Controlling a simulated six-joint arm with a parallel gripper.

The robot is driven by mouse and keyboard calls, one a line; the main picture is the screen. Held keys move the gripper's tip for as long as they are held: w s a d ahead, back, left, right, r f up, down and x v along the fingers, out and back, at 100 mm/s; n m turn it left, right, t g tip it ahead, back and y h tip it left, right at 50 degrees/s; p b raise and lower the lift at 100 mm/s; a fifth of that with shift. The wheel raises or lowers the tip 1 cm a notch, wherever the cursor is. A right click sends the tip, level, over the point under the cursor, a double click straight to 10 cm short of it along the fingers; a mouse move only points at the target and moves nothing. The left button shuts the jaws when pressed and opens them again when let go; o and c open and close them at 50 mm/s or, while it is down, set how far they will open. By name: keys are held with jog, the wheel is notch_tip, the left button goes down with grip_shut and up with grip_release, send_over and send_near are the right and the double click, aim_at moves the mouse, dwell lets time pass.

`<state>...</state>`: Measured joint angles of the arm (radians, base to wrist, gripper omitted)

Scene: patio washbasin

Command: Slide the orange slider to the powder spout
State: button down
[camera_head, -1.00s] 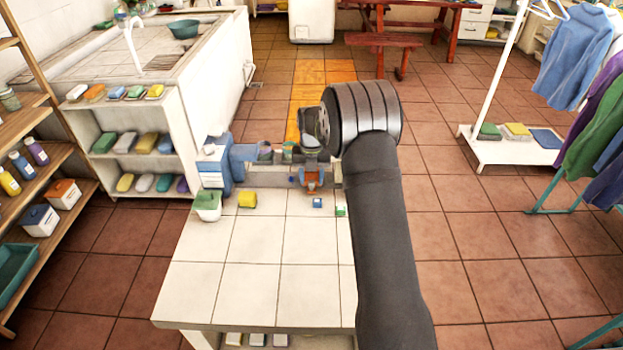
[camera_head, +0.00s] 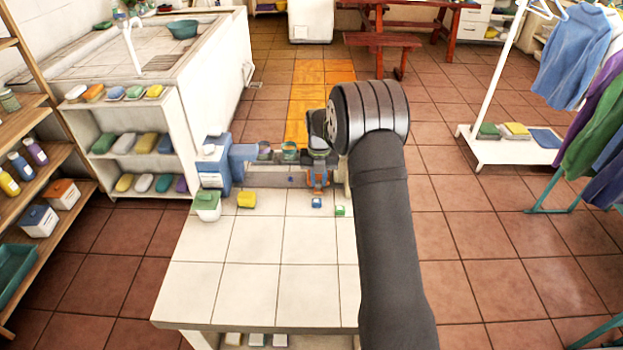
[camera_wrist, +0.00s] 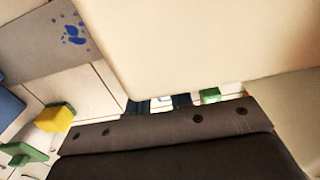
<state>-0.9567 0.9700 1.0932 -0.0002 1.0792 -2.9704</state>
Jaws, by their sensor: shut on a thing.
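The orange slider (camera_head: 316,183) sits on a grey rail assembly (camera_head: 270,178) along the far edge of the white-tiled table, at the rail's right part. My gripper (camera_head: 318,165) comes down on it from above and is shut on it; my wrist hides part of the contact. I cannot tell which one is the powder spout. In the wrist view, a large pale panel and a dark bar hide the slider and the fingertips.
A blue and white box (camera_head: 214,168) stands at the rail's left end. The near tabletop (camera_head: 260,270) is clear.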

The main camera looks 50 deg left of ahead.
jog(key=shift+w+d, duration=0.5)
jog(key=shift+d, duration=0.05)
jog(key=c, duration=1.3)
grip_release()
notch_tip(320, 180, up, 18)
jog(key=shift+f, duration=0.25)
jog(key=shift+f, duration=0.1)
notch_tip(320, 180, down, 17)
jog(key=shift+f, duration=0.2)
jog(key=shift+s+a, duration=0.1)
jog(key=shift+a, duration=0.05)
